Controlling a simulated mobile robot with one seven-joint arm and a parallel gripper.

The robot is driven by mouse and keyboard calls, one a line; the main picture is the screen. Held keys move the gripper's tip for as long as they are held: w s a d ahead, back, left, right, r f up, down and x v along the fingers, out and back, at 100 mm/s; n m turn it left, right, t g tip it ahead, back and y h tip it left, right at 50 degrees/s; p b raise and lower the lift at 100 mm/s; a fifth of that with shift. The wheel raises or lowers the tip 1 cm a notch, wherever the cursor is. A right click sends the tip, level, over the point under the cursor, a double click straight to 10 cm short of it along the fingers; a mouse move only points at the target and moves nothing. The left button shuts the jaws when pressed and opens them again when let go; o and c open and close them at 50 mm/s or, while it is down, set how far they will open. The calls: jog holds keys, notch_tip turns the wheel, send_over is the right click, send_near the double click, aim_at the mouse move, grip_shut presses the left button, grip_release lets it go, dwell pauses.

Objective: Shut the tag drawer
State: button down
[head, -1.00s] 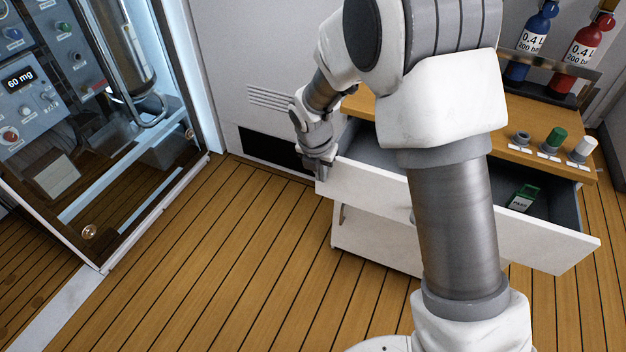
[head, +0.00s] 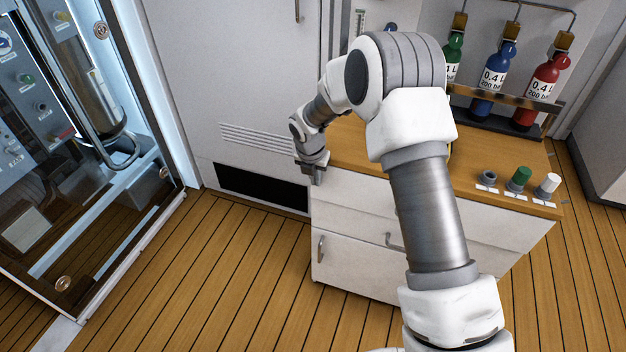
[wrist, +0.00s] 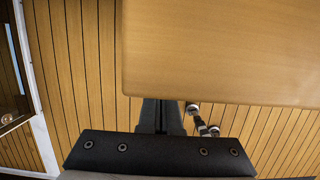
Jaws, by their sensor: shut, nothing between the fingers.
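The tag drawer (head: 352,201) is the white upper drawer of the cabinet under the wooden top. Its front now sits about flush with the cabinet, and its inside no longer shows. A small gap would be hard to tell, and my arm hides part of the front. My gripper (head: 314,180) is at the left end of the drawer front, just under the top's edge; I cannot tell if it touches. In the wrist view my gripper (wrist: 162,116) has its fingers together and empty, beside the wooden top's edge.
Blue (head: 492,83) and red (head: 537,90) bottles stand behind. A glass-fronted cabinet (head: 85,215) is at left. The floor (head: 235,270) between is clear.

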jog(key=shift+w+d, duration=0.15)
jog(key=shift+w, duration=0.45)
